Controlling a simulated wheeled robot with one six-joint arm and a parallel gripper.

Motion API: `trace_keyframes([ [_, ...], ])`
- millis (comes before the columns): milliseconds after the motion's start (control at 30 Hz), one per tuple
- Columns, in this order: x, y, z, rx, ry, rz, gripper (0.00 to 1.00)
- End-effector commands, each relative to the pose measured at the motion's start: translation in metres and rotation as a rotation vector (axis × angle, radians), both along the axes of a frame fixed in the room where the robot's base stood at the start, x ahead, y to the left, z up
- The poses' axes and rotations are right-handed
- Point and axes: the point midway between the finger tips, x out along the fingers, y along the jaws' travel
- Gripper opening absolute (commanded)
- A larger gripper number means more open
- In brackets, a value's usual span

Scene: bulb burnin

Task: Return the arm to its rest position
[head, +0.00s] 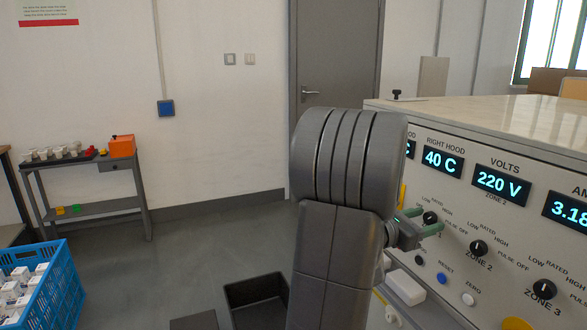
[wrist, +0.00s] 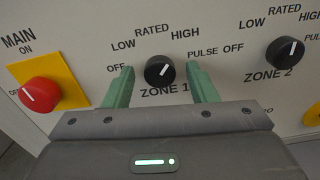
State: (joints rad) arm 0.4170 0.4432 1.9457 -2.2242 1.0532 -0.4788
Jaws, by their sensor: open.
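My gripper (head: 423,221) is at the front of the control panel (head: 470,215), with my grey arm in front of it in the head view. In the wrist view its two green fingers (wrist: 161,86) are apart, one on each side of the black zone 1 knob (wrist: 159,70). Nothing shows clamped between them, and I cannot tell whether either finger touches the knob. The knob's white mark points up and to the right.
The red main knob (wrist: 40,95) on a yellow plate is left of the fingers. The zone 2 knob (wrist: 285,53) is to the right. Displays read 40 C and 220 V. A blue crate (head: 62,290) of boxes stands at left.

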Motion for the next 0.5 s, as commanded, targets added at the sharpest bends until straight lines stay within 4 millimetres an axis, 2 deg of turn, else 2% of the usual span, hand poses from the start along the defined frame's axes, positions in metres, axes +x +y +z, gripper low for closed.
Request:
trace_keyframes([
  [33,0.0002,-0.0001,0.0047,-0.008,0.025,0.0,0.52],
  [500,0.0,0.0003,0.0045,-0.106,0.258,0.001,0.52],
])
